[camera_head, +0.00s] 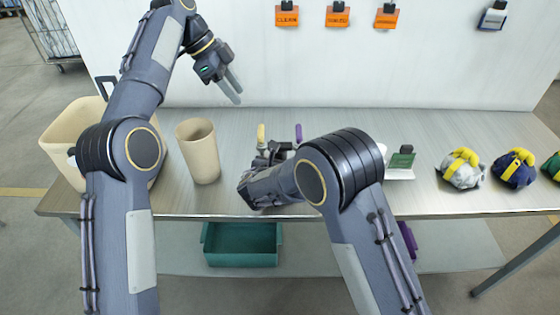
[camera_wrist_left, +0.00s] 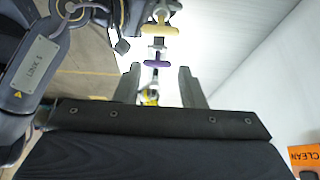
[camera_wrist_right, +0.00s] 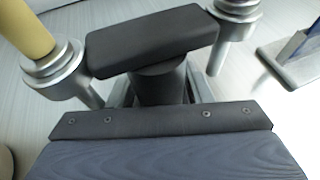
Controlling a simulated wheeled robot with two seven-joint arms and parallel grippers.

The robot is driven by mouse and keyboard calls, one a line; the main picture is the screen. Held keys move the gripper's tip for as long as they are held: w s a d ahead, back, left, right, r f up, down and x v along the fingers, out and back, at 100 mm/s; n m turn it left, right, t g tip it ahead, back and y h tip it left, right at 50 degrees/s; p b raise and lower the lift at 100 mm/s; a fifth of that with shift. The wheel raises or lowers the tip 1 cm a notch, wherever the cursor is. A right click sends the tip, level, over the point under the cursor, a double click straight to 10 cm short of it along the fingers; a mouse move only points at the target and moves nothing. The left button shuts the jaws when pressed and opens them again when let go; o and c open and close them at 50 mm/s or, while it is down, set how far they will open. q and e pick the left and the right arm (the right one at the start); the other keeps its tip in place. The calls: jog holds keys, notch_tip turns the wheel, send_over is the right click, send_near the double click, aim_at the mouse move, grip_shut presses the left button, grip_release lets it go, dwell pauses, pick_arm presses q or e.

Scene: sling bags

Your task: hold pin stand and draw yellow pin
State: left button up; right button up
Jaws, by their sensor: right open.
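The yellow pin (camera_head: 261,133) and the purple pin (camera_head: 298,132) stand upright on the pin stand (camera_head: 274,148), which my right arm partly hides. In the left wrist view the yellow pin (camera_wrist_left: 160,27) and purple pin (camera_wrist_left: 157,63) show their T-shaped handles. My left gripper (camera_head: 236,90) is open and empty, in the air above and left of the stand. My right gripper (camera_wrist_right: 160,88) is low at the stand, open, with its fingers either side of the black post (camera_wrist_right: 160,84). In the right wrist view the yellow pin (camera_wrist_right: 28,32) sits in a metal collar, left of the black bar (camera_wrist_right: 150,40).
A beige cup (camera_head: 199,152) and beige bin (camera_head: 66,140) stand at the left. A white holder with a green card (camera_head: 402,160) and several bags with yellow straps (camera_head: 461,168) are at the right. A teal bin (camera_head: 241,244) lies below the table. Orange tags (camera_head: 337,17) hang behind.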

jog(key=shift+c, duration=0.3)
pick_arm(q)
jog(key=shift+o, duration=0.2)
pick_arm(e)
jog(key=c, duration=0.8)
jog(key=shift+o, duration=0.2)
pick_arm(q)
jog(key=m+t+y, duration=0.6)
jog(key=m+t, duration=0.1)
jog(key=m, duration=1.1)
send_near(261, 132)
jog(key=shift+x, duration=5.05)
jog(key=shift+r, duration=0.1)
